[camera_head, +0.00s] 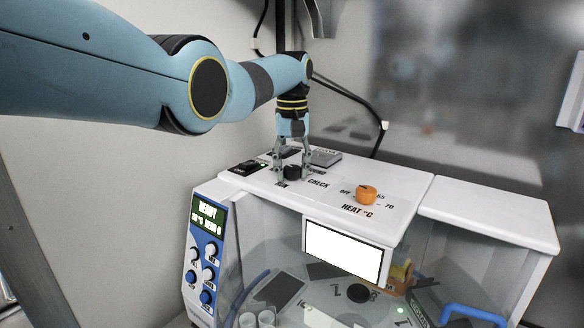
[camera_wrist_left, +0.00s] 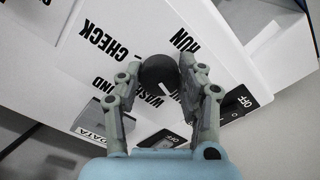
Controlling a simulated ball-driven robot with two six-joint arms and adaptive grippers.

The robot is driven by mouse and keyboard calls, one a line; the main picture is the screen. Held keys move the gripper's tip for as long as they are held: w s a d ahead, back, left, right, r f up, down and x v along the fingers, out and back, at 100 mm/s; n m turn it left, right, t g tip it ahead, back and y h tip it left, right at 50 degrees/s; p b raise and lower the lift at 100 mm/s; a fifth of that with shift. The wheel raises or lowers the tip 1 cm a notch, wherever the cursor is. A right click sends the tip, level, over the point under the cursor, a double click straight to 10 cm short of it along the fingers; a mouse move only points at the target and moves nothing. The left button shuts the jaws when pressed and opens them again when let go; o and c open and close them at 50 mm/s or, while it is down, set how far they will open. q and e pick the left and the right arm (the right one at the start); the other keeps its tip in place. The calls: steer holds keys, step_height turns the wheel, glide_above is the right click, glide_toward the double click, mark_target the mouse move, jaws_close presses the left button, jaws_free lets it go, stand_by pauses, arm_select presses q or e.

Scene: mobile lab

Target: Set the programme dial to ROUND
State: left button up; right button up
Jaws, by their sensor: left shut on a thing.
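The programme dial (camera_head: 292,172) is a dark round knob on the white top of the machine, left of the word CHECK. It also shows in the left wrist view (camera_wrist_left: 159,72), with CHECK, RUN, WASH and a partly covered word ending in UND printed around it. My left gripper (camera_head: 292,168) reaches down from above, its two fingers on opposite sides of the dial and shut on it. I cannot clearly tell which word the dial's mark points to. My right gripper is not in view.
An orange HEAT °C knob (camera_head: 366,195) stands right of the dial on the same top. A black switch (camera_head: 247,168) marked OFF lies to the left. A READY display (camera_head: 207,214) and several small knobs are on the front panel. A grey wall stands behind.

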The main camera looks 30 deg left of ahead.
arm_select(q)
steer(key=shift+m, duration=0.3)
steer(key=m, duration=0.4)
steer(key=shift+m, duration=0.4)
steer(key=m, duration=0.9)
steer(key=shift+w+r+m, duration=0.1)
steer(key=shift+m, duration=0.3)
steer(key=m, duration=0.4)
steer(key=shift+m, duration=0.4)
steer(key=o, duration=1.1)
steer(key=shift+o, duration=0.2)
